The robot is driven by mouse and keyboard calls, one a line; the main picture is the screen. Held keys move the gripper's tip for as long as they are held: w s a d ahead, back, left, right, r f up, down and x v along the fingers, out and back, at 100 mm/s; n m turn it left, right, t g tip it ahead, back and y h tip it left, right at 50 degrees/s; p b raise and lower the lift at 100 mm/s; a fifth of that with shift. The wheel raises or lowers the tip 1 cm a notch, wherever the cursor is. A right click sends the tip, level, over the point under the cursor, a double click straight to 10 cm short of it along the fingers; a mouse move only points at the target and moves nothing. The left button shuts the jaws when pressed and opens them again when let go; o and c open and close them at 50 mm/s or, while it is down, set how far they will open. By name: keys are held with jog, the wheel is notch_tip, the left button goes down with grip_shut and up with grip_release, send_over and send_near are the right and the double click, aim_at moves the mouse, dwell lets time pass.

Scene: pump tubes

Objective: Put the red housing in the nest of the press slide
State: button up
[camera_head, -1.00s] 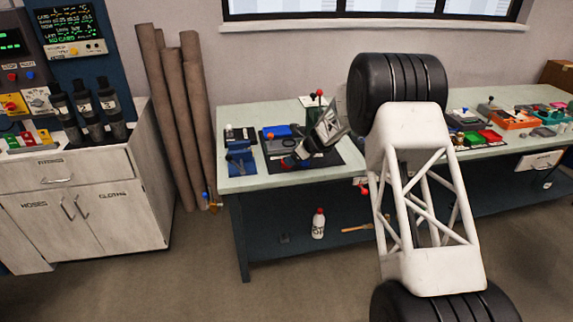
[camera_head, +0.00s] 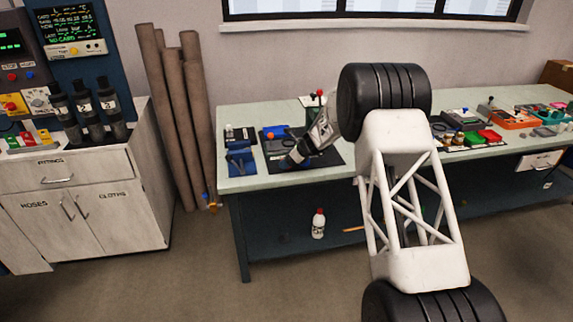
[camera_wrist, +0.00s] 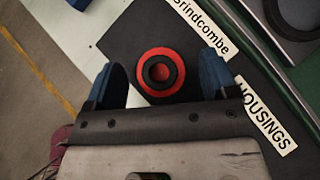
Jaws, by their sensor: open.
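The red housing (camera_wrist: 160,73) shows in the wrist view from above as a red round part with a black ring around a red centre. It stands on a dark mat (camera_wrist: 165,22). My gripper (camera_wrist: 164,78) is open, with one blue fingertip on each side of the housing and a gap at both. In the head view my gripper (camera_head: 294,158) is low over the dark mat on the bench, and the housing cannot be made out there. A blue fixture (camera_head: 241,160) stands left of the mat; I cannot tell whether it is the press slide, and no nest is clear.
A label reading HOUSINGS (camera_wrist: 265,118) lies by the right finger. A blue block (camera_wrist: 130,28) is at upper left in the wrist view. Green and red trays (camera_head: 472,139) stand farther right on the bench (camera_head: 232,184).

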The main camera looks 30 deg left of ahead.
jog(key=c, duration=1)
jog(key=shift+r, duration=0.1)
jog(key=shift+r, duration=1.7)
jog(key=s+d, duration=0.3)
jog(key=s, duration=0.1)
jog(key=s+d+r, duration=0.1)
jog(key=s+d, duration=0.6)
jog(key=shift+s+d+r, duration=0.2)
jog(key=shift+s+d, duration=0.15)
jog(key=shift+s, duration=0.05)
